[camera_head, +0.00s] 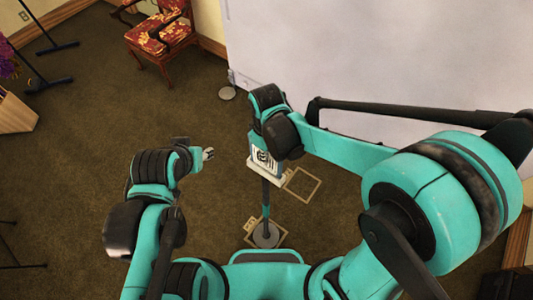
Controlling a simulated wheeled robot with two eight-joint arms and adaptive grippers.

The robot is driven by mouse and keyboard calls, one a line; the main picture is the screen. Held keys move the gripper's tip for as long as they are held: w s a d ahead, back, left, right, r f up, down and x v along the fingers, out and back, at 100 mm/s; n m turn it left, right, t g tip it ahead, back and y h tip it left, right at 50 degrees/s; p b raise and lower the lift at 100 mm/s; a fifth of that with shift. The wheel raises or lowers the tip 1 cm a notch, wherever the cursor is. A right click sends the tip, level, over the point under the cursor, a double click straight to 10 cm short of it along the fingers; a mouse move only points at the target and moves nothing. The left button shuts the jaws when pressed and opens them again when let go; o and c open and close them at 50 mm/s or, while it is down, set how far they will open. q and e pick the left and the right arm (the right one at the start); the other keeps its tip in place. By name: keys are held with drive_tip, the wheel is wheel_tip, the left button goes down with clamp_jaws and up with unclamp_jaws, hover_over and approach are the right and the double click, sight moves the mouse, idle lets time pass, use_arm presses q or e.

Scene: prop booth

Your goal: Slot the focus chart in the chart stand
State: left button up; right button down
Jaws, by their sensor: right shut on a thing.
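The focus chart (264,159) is a small white card with a black pattern, just below my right wrist in the middle of the head view. My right gripper (266,149) is shut on it; the wrist mostly hides the fingers. The chart stand (265,195) is a thin upright pole on a round grey base (266,235), with a pale ledge at its top. The chart's lower edge overlaps that ledge in the view; I cannot tell whether it sits in the slot. My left gripper (208,154) is left of the stand, apart from it, its jaw state unclear.
A large white backdrop (380,60) rises behind my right arm. A square outline (302,184) lies on the carpet right of the stand. A red floral chair (160,35) stands at the back left, with black stand legs (50,80) nearby.

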drive_tip(key=shift+f+b, duration=0.5)
drive_tip(key=shift+f, duration=0.15)
drive_tip(key=c, duration=1.6)
unclamp_jaws()
drive_tip(key=shift+r, duration=0.15)
drive_tip(key=shift+r+p, duration=2.5)
drive_tip(key=shift+r, duration=0.95)
drive_tip(key=shift+d+f, duration=0.1)
